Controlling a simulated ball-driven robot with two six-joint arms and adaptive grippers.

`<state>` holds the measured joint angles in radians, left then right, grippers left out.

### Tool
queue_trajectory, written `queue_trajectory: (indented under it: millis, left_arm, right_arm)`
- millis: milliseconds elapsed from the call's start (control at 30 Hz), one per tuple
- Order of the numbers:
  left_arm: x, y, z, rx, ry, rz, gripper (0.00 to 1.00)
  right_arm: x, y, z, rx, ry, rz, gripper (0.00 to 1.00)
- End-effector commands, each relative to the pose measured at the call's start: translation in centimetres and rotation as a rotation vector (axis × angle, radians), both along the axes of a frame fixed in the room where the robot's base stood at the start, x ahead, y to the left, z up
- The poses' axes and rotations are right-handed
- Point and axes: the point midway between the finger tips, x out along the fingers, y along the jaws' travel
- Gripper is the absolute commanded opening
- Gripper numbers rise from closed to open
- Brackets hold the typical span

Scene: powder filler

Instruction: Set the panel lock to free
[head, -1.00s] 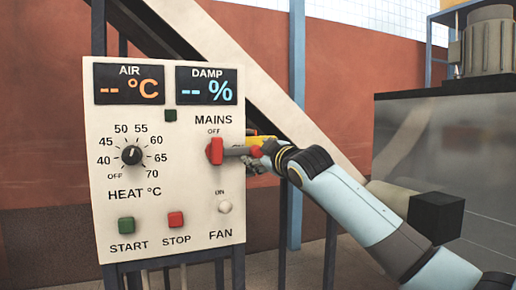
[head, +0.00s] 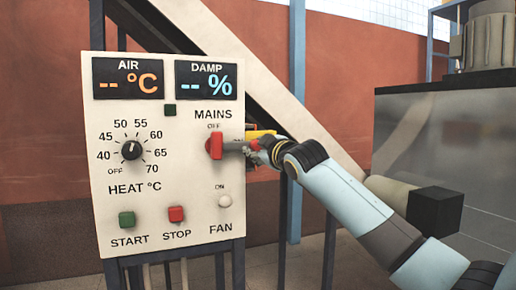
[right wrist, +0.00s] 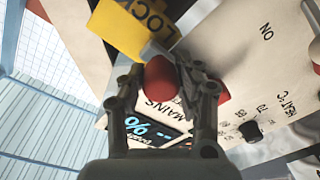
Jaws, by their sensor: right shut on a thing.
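The off-white control panel (head: 180,190) fills the left of the head view. A yellow tag (head: 260,134) shows at its right edge, and in the right wrist view the tag (right wrist: 125,28) reads "LOCK". My right gripper (head: 252,149) is at this edge, beside the red mains handle (head: 216,146). In the right wrist view its fingers (right wrist: 160,68) are shut around a rounded red knob (right wrist: 160,80) just by the yellow tag. The fingers hide part of the lock in the head view. My left gripper is not in view.
The panel also has a heat dial (head: 131,150), a green start button (head: 127,219), a red stop button (head: 176,214) and a fan switch (head: 225,201). A blue post (head: 297,100) stands behind my right arm. A dark grey machine (head: 450,150) stands at right.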

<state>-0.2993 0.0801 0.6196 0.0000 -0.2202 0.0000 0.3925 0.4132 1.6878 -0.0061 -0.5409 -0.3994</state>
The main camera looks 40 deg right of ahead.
Motion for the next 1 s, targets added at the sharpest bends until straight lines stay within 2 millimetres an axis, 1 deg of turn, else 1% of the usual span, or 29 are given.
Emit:
queue_trajectory:
  millis: [167,400,667,700,867,1000]
  left_arm:
    - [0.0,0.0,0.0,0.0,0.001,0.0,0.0]
    - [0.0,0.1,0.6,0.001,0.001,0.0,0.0]
    - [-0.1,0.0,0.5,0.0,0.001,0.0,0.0]
    - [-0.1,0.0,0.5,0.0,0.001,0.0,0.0]
    - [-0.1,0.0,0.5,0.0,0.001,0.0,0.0]
    - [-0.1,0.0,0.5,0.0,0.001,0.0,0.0]
  right_arm:
    - [-0.1,-0.2,-0.1,0.0,0.002,-0.001,0.0]
    - [-0.8,-3.3,-0.1,-0.002,0.004,-0.002,0.0]
    - [-0.8,-3.4,-0.1,0.0,0.004,-0.002,0.0]
    - [-0.8,-3.4,-0.1,-0.001,0.004,-0.002,0.36]
    - [-0.8,-3.4,-0.1,-0.001,0.003,-0.001,0.57]
    - [-0.8,-3.3,-0.1,0.0,0.002,-0.001,0.57]
